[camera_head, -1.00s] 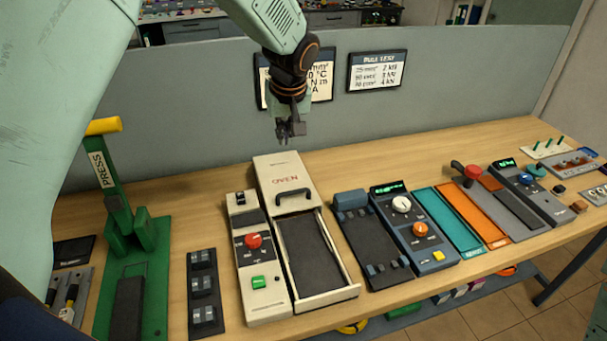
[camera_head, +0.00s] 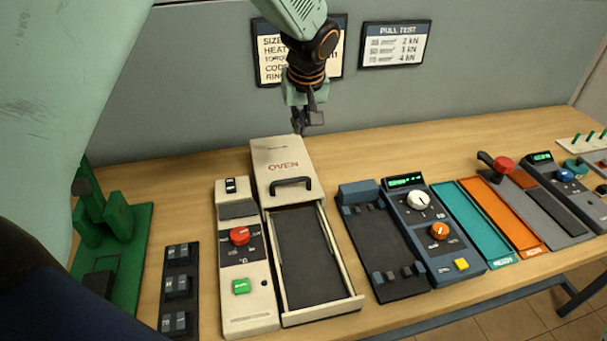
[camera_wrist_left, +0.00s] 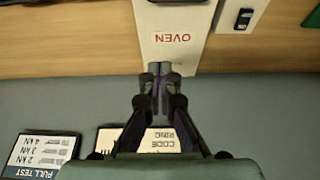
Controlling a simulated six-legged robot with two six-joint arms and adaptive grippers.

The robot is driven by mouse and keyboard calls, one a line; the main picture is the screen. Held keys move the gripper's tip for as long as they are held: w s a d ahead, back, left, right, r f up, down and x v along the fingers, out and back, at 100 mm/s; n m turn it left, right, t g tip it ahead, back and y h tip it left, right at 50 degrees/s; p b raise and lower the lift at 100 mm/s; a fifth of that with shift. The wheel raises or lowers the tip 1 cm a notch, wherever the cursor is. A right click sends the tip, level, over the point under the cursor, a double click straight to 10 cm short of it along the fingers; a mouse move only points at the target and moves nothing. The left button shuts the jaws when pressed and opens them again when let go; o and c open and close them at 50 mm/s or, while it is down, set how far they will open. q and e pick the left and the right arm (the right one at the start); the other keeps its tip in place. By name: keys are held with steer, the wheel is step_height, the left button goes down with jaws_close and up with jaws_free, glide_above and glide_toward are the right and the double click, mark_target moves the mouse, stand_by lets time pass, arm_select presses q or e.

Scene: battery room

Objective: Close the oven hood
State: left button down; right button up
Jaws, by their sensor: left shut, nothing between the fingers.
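The oven is a cream unit on the bench with a sliding hood (camera_head: 283,162) marked OVEN. The hood sits at the rear of the unit, with a black handle (camera_head: 291,184) on its front. In front of it the dark oven bed (camera_head: 305,250) lies open between cream rails. My left gripper (camera_head: 299,130) is shut and empty, at the hood's rear edge; I cannot tell if it touches. In the left wrist view the fingertips (camera_wrist_left: 160,72) overlap the rear end of the hood (camera_wrist_left: 172,40). My right gripper is not in view.
The oven's control panel (camera_head: 243,255) with a red knob and green button stands left of the bed. A dark tester (camera_head: 385,245) stands close on the right. The grey partition (camera_head: 200,80) with signs rises behind the bench.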

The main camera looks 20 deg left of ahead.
arm_select(q)
steer(key=f+b, duration=0.1)
steer(key=f, duration=0.1)
glide_above(301, 187)
steer(key=w+a, duration=0.3)
step_height(301, 187, down, 9)
steer(key=shift+w+d+f+p, duration=0.1)
steer(key=shift+w+f+p, duration=0.1)
steer(key=shift+p, duration=0.1)
steer(key=s+d, duration=0.2)
steer(key=shift+s+r+p, duration=0.1)
steer(key=shift+s+p, duration=0.2)
steer(key=shift+s, duration=0.1)
steer(key=shift+s+d, duration=0.15)
steer(key=shift+d, duration=0.05)
steer(key=shift+f, duration=0.3)
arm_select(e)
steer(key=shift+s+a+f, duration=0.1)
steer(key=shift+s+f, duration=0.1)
arm_select(q)
steer(key=shift+s+r, duration=0.1)
steer(key=shift+s, duration=0.1)
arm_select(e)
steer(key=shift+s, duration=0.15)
arm_select(q)
steer(key=shift+d, duration=0.2)
